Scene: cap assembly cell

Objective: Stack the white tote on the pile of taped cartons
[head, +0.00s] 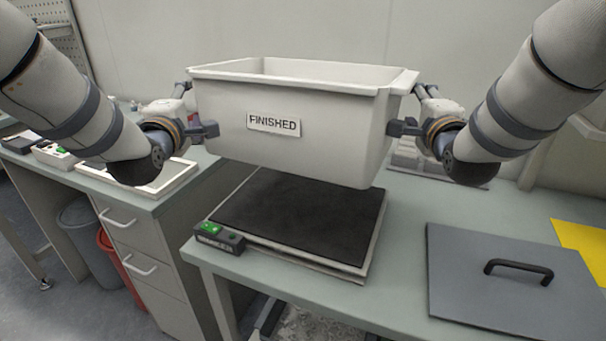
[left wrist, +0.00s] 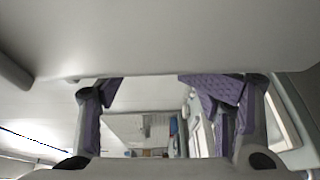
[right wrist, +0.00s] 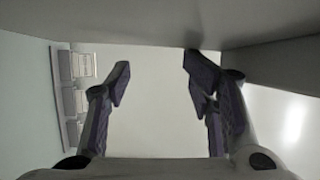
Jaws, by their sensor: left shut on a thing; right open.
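The white tote (head: 300,150), with a label reading FINISHED, looks level and raised above a black-topped platform (head: 300,220) in the head view. My left gripper (head: 208,129) is shut on the tote's left end. In the left wrist view the tote's pale wall (left wrist: 160,35) fills the top, above my left fingers (left wrist: 152,85). My right gripper (head: 398,128) is at the tote's right end with its fingers open. In the right wrist view those fingers (right wrist: 157,64) stand apart, just below the tote's grey underside (right wrist: 130,20). No taped cartons are in view.
A small control box (head: 219,237) with a green button sits at the platform's front left corner. A grey plate (head: 480,290) with a black handle lies at right, beside a yellow sheet (head: 583,245). A shallow white tray (head: 175,180) is on the left counter.

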